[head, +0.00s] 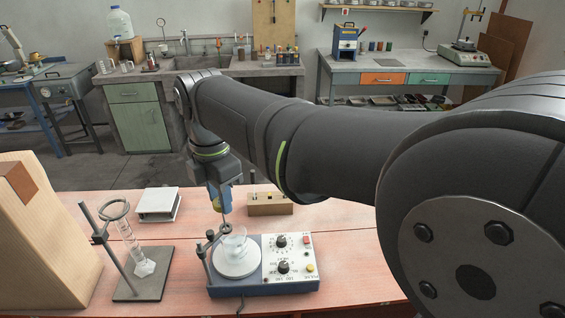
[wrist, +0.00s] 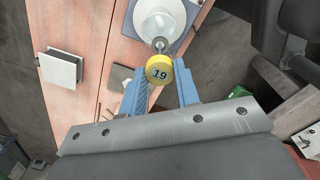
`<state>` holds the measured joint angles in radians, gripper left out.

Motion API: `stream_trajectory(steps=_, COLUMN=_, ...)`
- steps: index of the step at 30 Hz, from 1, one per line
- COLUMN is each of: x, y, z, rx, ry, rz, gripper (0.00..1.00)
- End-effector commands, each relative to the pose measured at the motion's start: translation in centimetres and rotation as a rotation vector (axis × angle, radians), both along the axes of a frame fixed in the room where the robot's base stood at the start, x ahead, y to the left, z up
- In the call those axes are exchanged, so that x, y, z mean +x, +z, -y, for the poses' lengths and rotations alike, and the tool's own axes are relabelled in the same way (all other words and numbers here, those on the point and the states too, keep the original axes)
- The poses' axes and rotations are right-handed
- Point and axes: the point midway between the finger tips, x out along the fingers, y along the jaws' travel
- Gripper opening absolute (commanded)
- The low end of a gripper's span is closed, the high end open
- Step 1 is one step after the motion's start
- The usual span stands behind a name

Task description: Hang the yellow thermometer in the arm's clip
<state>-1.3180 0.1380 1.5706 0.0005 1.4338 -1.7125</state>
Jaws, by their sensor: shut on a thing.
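My gripper (wrist: 160,82) is shut on the yellow thermometer (wrist: 159,70); its round top, marked 19, sits between the blue fingers in the wrist view. In the head view my gripper (head: 222,198) points down, and the thermometer appears upright below it, its yellow top not clear. The arm's clip (head: 226,228) is a small dark ring above the stirrer's plate, just below the fingers. The clip also shows just beyond the yellow top in the wrist view (wrist: 160,44). I cannot tell whether the stem is inside the ring.
The stirrer (head: 290,262) has knobs on its white panel. A wooden block (head: 270,204) with small items stands behind it. The bench's front right is clear.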

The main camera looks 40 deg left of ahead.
Motion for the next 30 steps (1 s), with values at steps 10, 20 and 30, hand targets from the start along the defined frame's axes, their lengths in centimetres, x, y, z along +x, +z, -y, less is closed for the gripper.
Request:
stream_trajectory(steps=10, x=0.0, y=-1.3, z=0.0, rx=-0.001, ry=0.000, rz=0.000, gripper=0.08)
stream_trajectory(steps=20, x=0.0, y=-2.4, z=0.0, rx=-0.001, ry=0.000, rz=0.000, gripper=0.08)
stream_trajectory(steps=30, x=0.0, y=-3.6, z=0.0, rx=-0.001, ry=0.000, rz=0.000, gripper=0.08)
